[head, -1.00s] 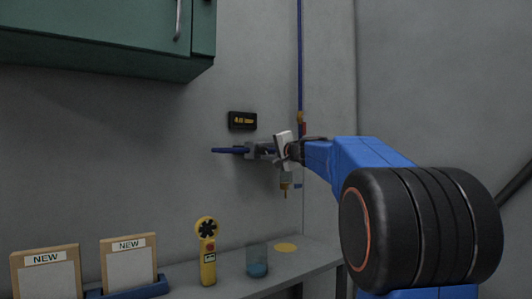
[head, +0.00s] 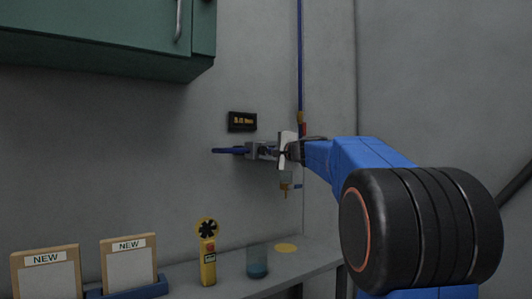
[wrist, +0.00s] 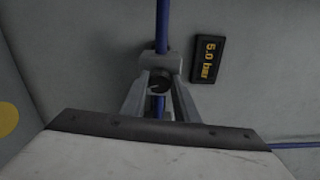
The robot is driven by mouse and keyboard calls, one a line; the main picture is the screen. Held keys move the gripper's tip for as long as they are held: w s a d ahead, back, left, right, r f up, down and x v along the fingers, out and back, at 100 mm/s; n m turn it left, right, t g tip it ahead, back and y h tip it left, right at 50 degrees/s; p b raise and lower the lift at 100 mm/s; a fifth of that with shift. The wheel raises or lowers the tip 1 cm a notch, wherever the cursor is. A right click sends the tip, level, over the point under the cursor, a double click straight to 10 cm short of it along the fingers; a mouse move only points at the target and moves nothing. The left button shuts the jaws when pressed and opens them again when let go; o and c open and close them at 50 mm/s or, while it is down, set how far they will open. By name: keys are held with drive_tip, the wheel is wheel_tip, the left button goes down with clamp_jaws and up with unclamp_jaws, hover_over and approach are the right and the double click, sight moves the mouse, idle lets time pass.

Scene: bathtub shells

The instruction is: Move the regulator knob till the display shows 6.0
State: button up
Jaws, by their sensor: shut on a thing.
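The dark regulator knob (wrist: 159,84) sits on a grey regulator body (wrist: 160,63) on the blue pipe, in the wrist view. My gripper (wrist: 160,92) is shut on the knob, one grey finger on each side. In the head view my gripper (head: 262,151) reaches left to the regulator, and the knob itself is hidden. The display (wrist: 207,60) shows sideways in the wrist view with orange text that looks like 5.0 bar; the first digit is not sharp enough to rule out 6. In the head view the display (head: 242,121) is too small to read surely.
A blue pipe (head: 300,60) runs down the wall to the right. A green cabinet (head: 110,40) hangs upper left.

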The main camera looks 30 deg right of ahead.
drive_tip(key=shift+f, duration=0.1)
drive_tip(key=o, duration=1.1)
drive_tip(key=shift+c, duration=0.2)
drive_tip(key=shift+s, duration=0.1)
drive_tip(key=s, duration=1.7)
drive_tip(key=shift+s+d, duration=0.15)
drive_tip(key=shift+d, duration=0.15)
